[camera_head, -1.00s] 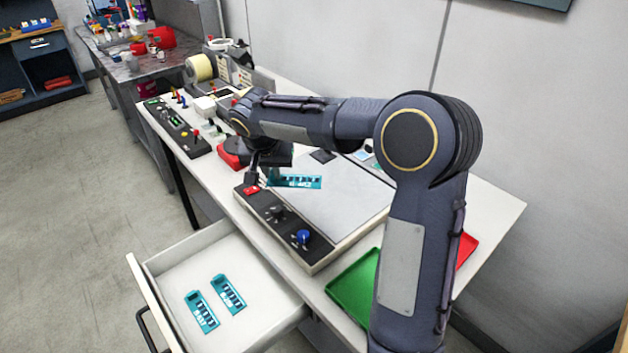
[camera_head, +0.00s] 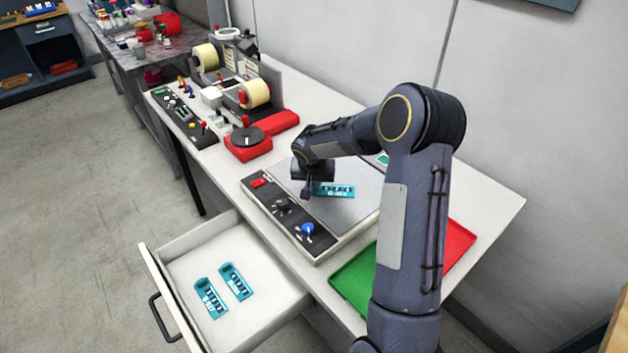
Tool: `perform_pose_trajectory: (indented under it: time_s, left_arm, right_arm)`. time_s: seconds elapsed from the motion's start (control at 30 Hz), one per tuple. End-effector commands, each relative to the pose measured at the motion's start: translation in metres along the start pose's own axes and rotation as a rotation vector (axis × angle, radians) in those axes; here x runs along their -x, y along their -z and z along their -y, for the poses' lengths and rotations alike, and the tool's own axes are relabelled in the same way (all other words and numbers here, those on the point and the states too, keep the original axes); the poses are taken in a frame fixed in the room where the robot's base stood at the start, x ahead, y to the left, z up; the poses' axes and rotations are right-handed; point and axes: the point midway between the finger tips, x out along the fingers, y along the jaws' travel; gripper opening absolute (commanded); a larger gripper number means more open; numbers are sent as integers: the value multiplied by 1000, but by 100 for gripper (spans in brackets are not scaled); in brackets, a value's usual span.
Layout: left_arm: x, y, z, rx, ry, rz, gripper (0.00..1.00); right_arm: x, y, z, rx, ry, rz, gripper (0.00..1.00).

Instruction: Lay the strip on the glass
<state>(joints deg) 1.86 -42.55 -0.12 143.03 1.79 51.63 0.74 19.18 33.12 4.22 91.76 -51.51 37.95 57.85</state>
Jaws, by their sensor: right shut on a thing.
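A teal strip (camera_head: 334,190) with dark and white marks is at my right gripper (camera_head: 309,191), over the grey glass (camera_head: 345,208) of the light box. The gripper is shut on the strip's left end. I cannot tell whether the strip touches the glass. Two more teal strips, a left one (camera_head: 210,298) and a right one (camera_head: 236,281), lie flat in the open drawer. My left gripper is not in view.
The light box's control panel (camera_head: 283,212) has a blue knob and a red switch. A green tray (camera_head: 352,283) and a red tray (camera_head: 459,243) lie at the table's front right. The label rewinder (camera_head: 250,137) stands behind. The open drawer (camera_head: 262,312) juts out below the table.

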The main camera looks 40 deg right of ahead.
Motion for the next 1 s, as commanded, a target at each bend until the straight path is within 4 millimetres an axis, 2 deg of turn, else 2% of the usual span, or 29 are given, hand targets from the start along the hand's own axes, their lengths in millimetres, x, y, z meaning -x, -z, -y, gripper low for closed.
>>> perform_pose_trajectory:
  time_s: [0.33,0.37,0.53,0.83,0.93,1.0]
  left_arm:
    - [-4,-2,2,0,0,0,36]
    - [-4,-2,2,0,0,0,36]
    - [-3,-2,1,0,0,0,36]
    - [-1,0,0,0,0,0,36]
    - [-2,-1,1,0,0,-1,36]
    - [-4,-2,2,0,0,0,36]
  right_arm:
    - [-4,-1,0,0,0,-1,0]
    - [-3,-1,0,0,0,-1,12]
    - [-2,-1,0,0,0,-1,33]
    - [0,0,0,0,0,0,33]
    - [6,1,0,0,1,-3,33]
    - [16,1,0,0,2,-6,33]
